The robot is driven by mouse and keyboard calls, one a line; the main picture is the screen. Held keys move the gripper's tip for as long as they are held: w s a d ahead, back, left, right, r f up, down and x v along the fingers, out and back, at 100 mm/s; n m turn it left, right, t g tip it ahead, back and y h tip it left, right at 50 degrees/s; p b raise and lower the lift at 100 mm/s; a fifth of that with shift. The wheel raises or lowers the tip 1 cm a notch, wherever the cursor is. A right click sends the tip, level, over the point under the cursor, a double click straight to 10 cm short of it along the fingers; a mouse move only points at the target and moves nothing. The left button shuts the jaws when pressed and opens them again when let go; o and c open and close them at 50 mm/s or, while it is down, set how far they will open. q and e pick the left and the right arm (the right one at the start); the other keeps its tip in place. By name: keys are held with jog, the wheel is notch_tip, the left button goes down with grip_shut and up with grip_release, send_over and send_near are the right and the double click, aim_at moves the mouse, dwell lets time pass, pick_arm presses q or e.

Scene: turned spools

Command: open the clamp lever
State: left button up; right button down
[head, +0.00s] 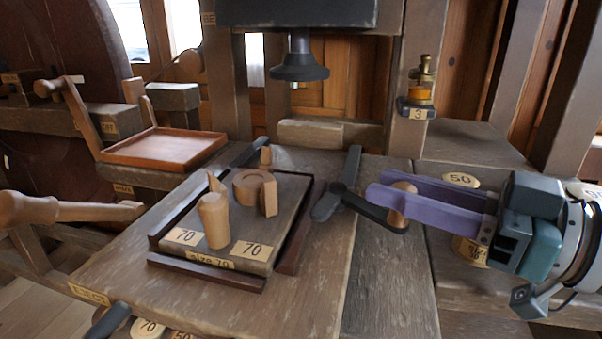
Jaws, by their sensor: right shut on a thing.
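The clamp lever (372,210) is a dark arm on the bench, right of the tray. It runs right from a dark pivot and carries a round wooden knob (398,218) at its right end. A second dark bar rises from the pivot toward the back. My right gripper (380,186) comes in from the right with two purple fingers and is shut on the knob. The fingers hide part of the knob. My left gripper is not in view.
A dark-rimmed tray (207,281) left of the lever holds a grey block labelled 70 with turned wooden pieces. A press head (299,68) hangs behind. A reddish tray (165,147) stands at back left, a brass lamp-like piece (424,85) on the post. Bare bench lies before the lever.

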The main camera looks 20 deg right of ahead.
jog(key=c, duration=0.6)
grip_release()
jog(key=shift+a, duration=0.1)
jog(key=p+v, duration=0.2)
jog(key=v, duration=0.8)
